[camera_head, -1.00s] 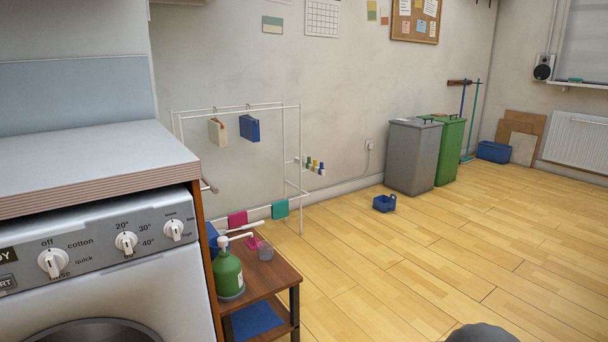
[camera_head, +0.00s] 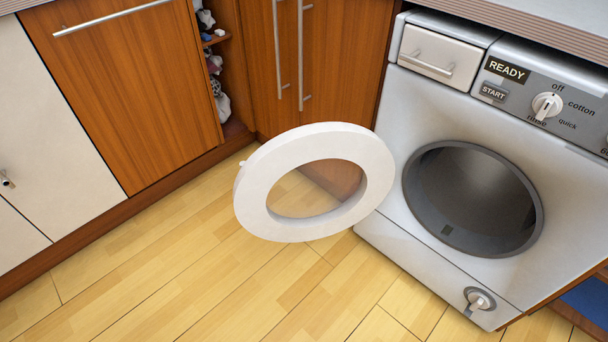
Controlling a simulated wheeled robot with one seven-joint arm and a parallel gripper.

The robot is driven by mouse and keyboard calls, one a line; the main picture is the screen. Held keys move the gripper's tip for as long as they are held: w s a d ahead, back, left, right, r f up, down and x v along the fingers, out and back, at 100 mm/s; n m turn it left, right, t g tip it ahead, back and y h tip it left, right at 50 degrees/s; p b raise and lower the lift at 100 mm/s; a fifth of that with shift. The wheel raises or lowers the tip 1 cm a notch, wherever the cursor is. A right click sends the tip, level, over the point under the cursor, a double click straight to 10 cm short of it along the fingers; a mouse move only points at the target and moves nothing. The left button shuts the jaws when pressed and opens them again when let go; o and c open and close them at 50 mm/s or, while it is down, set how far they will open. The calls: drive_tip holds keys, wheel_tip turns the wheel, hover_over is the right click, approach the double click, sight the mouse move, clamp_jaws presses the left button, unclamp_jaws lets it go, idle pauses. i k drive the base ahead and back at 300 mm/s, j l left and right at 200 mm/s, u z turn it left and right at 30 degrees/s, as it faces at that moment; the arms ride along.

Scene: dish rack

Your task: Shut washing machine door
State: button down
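The washing machine (camera_head: 395,190) stands at the right, under a counter. Its round white ring-shaped door (camera_head: 255,195) is wide open and swung out to the left of the opening, over the floor. The door's middle is see-through, with floor and cabinet showing through it. The dark grey drum opening (camera_head: 475,195) is uncovered, and its inside looks empty. My gripper is not in view.
Wooden cabinets (camera_head: 120,85) with metal handles line the back left, with a narrow open shelf (camera_head: 225,60) between them. White cabinet fronts (camera_head: 40,130) stand at the far left. The wooden floor (camera_head: 180,275) in front is clear.

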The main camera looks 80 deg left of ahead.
sight(294, 148)
drive_tip(key=k+j, duration=0.2)
drive_tip(key=j, duration=0.25)
drive_tip(key=k+j, duration=0.15)
drive_tip(key=j, duration=0.25)
drive_tip(key=k+j, duration=0.2)
drive_tip(key=j, duration=0.25)
drive_tip(key=k+j, duration=0.15)
drive_tip(key=j, duration=0.3)
drive_tip(key=k+j+u, duration=0.1)
drive_tip(key=j, duration=0.3)
drive_tip(key=k+j, duration=0.25)
drive_tip(key=j, duration=0.2)
drive_tip(key=k+j, duration=0.15)
drive_tip(key=j, duration=0.3)
drive_tip(key=k+j, duration=0.2)
drive_tip(key=j, duration=0.25)
drive_tip(key=k+j+z, duration=0.15)
drive_tip(key=k+j, duration=0.15)
